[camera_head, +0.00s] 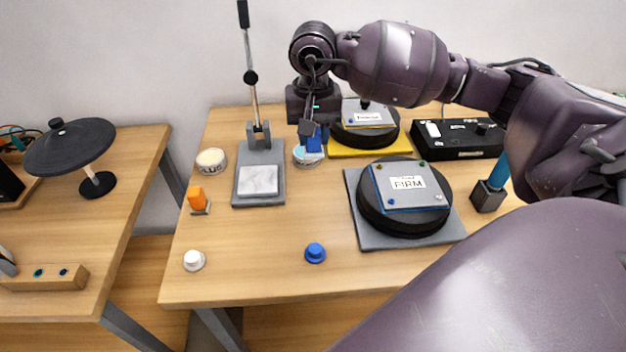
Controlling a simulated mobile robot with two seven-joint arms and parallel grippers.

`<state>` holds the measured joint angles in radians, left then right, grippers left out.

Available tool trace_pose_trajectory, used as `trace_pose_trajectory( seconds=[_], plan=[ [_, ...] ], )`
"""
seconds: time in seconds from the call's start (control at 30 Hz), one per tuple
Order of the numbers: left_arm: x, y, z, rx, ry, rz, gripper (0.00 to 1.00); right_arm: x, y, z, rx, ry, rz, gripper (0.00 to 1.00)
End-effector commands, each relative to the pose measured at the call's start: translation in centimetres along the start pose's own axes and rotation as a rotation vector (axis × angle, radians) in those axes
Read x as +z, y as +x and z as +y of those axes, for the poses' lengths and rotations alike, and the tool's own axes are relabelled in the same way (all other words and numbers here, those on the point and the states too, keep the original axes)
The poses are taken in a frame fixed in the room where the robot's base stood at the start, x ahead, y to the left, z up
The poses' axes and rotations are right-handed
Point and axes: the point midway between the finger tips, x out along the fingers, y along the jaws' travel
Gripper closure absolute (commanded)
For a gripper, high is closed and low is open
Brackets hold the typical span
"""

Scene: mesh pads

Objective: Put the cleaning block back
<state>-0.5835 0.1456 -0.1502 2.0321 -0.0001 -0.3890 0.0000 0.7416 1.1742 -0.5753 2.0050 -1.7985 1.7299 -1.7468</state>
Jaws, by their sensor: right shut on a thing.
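My right gripper (314,128) hangs over the back middle of the table and is shut on a small blue block (315,143), which I take to be the cleaning block. The gripper's dark fingers hide part of the block. A round, light-blue and white tin (308,158) is directly below it. I cannot tell whether the block touches the tin. My left gripper is not in view.
A lever stand with a pale tile (258,181) is left of the gripper. A labelled tin (211,161), orange piece (196,197), white knob (194,260) and blue knob (315,253) stand nearby. A round "FIRM" pad (405,221) is at right.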

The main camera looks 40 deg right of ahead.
Motion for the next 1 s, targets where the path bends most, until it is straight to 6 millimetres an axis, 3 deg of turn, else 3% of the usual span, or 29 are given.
trace_pose_trajectory(
  seconds=[0.1, 0.3, 0.63, 0.9, 1.0],
  plan=[
    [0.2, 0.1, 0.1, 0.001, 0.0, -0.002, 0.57, 0.1, 2.9, 0.0, 0.002, 0.001, -0.007, 0.91],
    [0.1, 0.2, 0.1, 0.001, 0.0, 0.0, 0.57, 0.1, 6.6, 0.0, 0.001, 0.001, -0.004, 0.91],
    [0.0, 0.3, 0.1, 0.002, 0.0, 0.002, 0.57, 0.0, 8.9, 0.0, 0.001, 0.001, -0.003, 0.91],
    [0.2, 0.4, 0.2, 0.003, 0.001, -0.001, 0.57, 0.1, 12.3, 0.0, 0.001, 0.001, -0.003, 0.91],
    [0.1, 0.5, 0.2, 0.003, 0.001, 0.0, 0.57, 0.0, 12.4, 0.0, 0.001, 0.0, 0.0, 0.91]
  ],
)
